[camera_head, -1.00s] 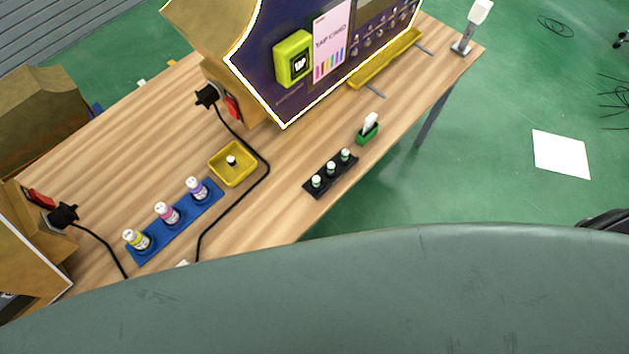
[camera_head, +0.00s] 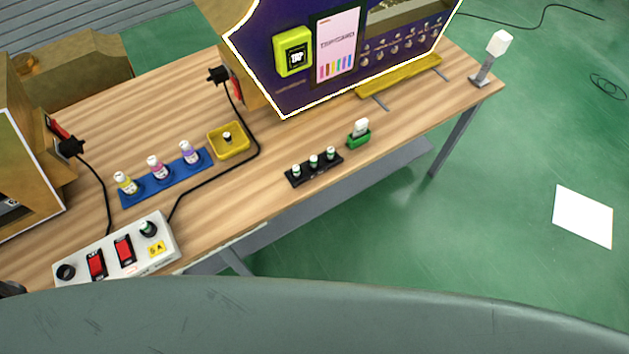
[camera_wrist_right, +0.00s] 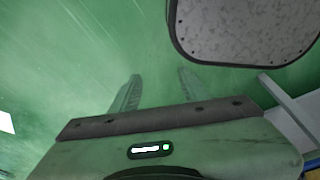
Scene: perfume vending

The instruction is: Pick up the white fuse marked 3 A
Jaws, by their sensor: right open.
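Three small fuses with whitish tops stand in a black holder (camera_head: 318,174) near the table's front edge: a left one (camera_head: 296,169), a middle one (camera_head: 314,160) and a right one (camera_head: 330,153). Their markings are too small to read, so I cannot tell which is 3 A. Another small dark piece with a pale top (camera_head: 227,137) sits in a yellow tray (camera_head: 236,153). My right gripper (camera_wrist_right: 157,82) is open and empty over green floor in the right wrist view, with no fuse near it. My left gripper is not in view.
A power strip (camera_head: 120,252) with red switches and a "5 A" label lies at the table's front left. Bottles stand on a blue rack (camera_head: 165,184). A green holder (camera_head: 358,138) is right of the fuses. A vending machine (camera_head: 275,85) stands behind. Black cables cross the table.

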